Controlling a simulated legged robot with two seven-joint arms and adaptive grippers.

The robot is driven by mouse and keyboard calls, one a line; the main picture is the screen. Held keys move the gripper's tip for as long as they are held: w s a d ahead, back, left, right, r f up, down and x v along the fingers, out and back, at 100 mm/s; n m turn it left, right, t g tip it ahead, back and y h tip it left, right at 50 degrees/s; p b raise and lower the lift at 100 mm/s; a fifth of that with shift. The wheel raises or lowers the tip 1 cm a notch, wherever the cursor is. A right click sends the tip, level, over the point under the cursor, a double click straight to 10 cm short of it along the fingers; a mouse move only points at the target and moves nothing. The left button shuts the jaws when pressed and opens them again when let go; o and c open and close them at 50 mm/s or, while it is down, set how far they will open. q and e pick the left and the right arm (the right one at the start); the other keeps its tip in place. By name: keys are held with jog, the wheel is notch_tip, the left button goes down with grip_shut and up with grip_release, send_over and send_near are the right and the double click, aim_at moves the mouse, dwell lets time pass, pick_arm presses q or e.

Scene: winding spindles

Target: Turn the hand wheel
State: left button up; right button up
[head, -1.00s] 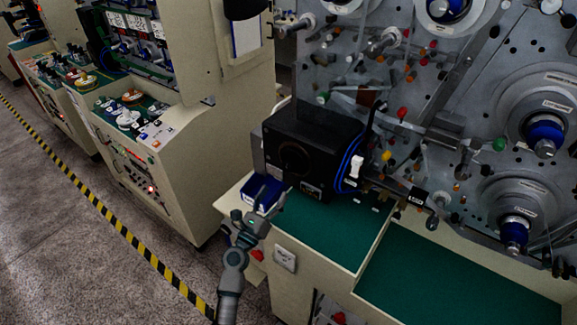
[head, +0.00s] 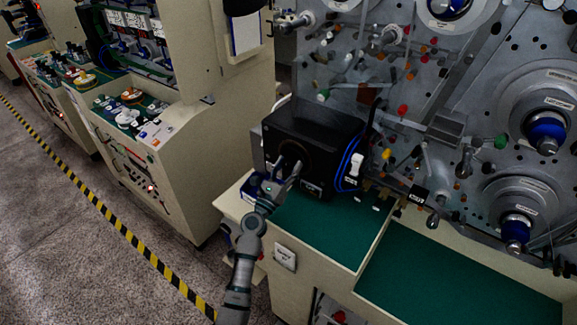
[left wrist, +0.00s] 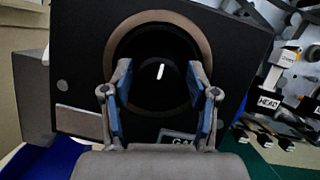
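The hand wheel (left wrist: 160,70) is a round black knob with a white mark, inside a brown ring on the front of a black box (head: 325,127). The white mark is nearly upright, leaning slightly right. In the head view the wheel is dark and partly behind my gripper. My left gripper (head: 287,166) is open in front of the wheel. In the left wrist view its two blue-padded fingers (left wrist: 158,85) stand apart, one on each side of the wheel's lower part. I cannot tell whether they touch it. My right gripper is not in view.
A blue bin (head: 252,187) sits beside my gripper, partly hidden. Blue cables (head: 350,160) run down the box's right side. The green worktop (head: 310,228) is clear in front. A machine panel with spindles (head: 515,233) stands to the right.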

pick_arm(q)
jog(key=shift+s+r, duration=0.1)
jog(key=c, duration=0.4)
jog(key=shift+a, duration=0.2)
jog(key=shift+c, duration=0.8)
